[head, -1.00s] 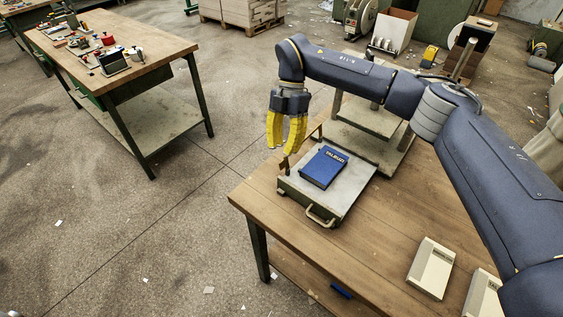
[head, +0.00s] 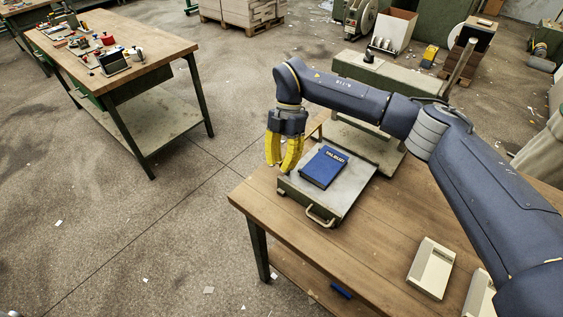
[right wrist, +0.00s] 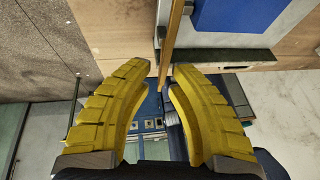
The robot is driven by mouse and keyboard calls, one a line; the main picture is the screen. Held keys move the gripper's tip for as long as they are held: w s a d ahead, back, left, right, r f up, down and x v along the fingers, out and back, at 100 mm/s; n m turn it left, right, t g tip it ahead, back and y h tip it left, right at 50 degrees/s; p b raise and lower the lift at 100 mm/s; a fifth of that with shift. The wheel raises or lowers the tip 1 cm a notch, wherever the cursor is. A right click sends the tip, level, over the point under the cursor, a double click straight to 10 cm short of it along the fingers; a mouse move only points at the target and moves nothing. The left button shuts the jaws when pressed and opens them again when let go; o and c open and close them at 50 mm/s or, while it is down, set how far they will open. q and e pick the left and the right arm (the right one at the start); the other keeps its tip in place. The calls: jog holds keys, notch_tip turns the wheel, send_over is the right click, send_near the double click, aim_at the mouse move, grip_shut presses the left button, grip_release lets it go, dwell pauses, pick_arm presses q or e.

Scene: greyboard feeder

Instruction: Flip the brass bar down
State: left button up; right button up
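The brass bar (right wrist: 174,40) shows in the right wrist view as a narrow upright strip, its lower end between my fingertips. In the head view the yellow fingers largely hide it. My right gripper (head: 280,167) is at the left edge of the grey feeder plate (head: 345,205), fingers pointing down. In the right wrist view its fingertips (right wrist: 163,66) stand apart on either side of the bar, with a small gap visible. A blue box (head: 324,167) lies on the plate and also shows in the right wrist view (right wrist: 235,14). My left gripper is not in view.
The plate has a front handle (head: 320,217) and sits on a wooden table (head: 385,248). A green-grey machine (head: 385,72) stands behind. Pale holders (head: 431,268) lie at the front right. Another workbench (head: 150,62) stands at left, across open floor.

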grip_shut()
jog(key=t+y, duration=0.1)
jog(key=d+y, duration=0.1)
jog(key=shift+s+n+t+y, duration=0.3)
jog(key=shift+s+t, duration=0.1)
jog(key=shift+s+d+f+n+t+y, duration=0.1)
jog(key=shift+s+d+n+t+y, duration=0.1)
jog(key=shift+t+y, duration=0.35)
jog(key=shift+s+d+f+n+t+y, duration=0.1)
jog(key=shift+d+n+t+y, duration=0.2)
jog(key=shift+y, duration=0.75)
jog(key=shift+c, duration=1)
grip_release()
